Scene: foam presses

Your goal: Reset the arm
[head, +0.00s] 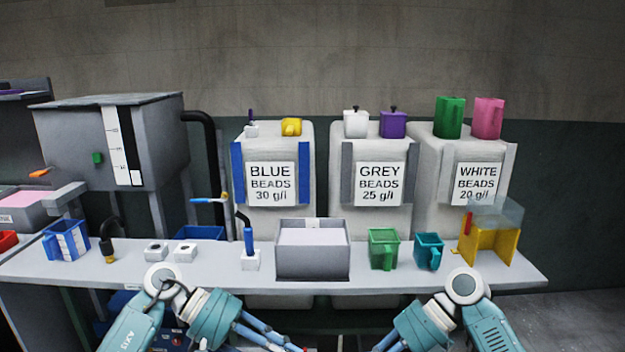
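My two arms show at the bottom edge of the head view, one at the left and one at the right, both in front of the bench (375,287). Their elbows are bent and the forearms slope down toward the middle, out of the bottom of the picture. Neither gripper is in view, so whether they hold anything is hidden. No part of either arm visibly touches the things on the bench.
On the bench stand a grey box mould (312,264), a green cup (383,249), a teal cup (429,251), a yellow stand (491,240), a blue-handled tool (249,246) and a blue-and-white container (66,240). Three labelled bead hoppers (372,222) stand behind. A grey tank (75,150) is at left.

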